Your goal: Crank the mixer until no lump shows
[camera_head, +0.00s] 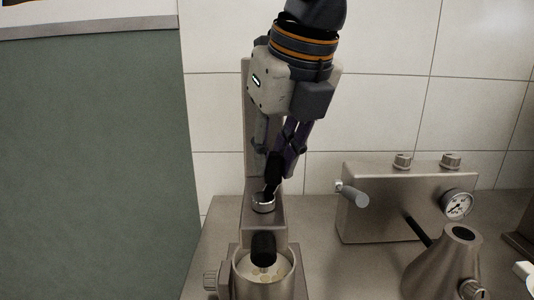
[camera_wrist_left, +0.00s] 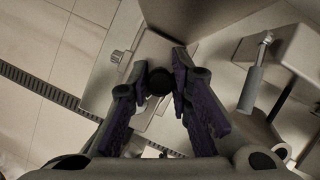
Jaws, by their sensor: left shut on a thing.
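The mixer (camera_head: 249,105) is a grey metal stand with a tall column, in the middle of the head view. Its bowl (camera_head: 238,283) at the bottom holds a pale cream mix (camera_head: 280,268) with tan lumps showing at the surface. A black cylinder (camera_head: 263,246) stands over the bowl and hides part of the mix. My left gripper (camera_head: 272,183) reaches down from above, its fingers shut on the dark crank handle over a shiny round hub (camera_head: 263,203). In the left wrist view the round black handle end (camera_wrist_left: 160,82) sits between the two fingers. My right gripper is not in view.
To the right stands a metal box (camera_head: 385,205) with knobs, a gauge (camera_head: 457,205) and a side handle (camera_head: 352,194). A conical metal vessel (camera_head: 445,262) stands in front of it. A green panel (camera_head: 95,170) fills the left. Bare counter (camera_head: 335,265) lies between mixer and vessel.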

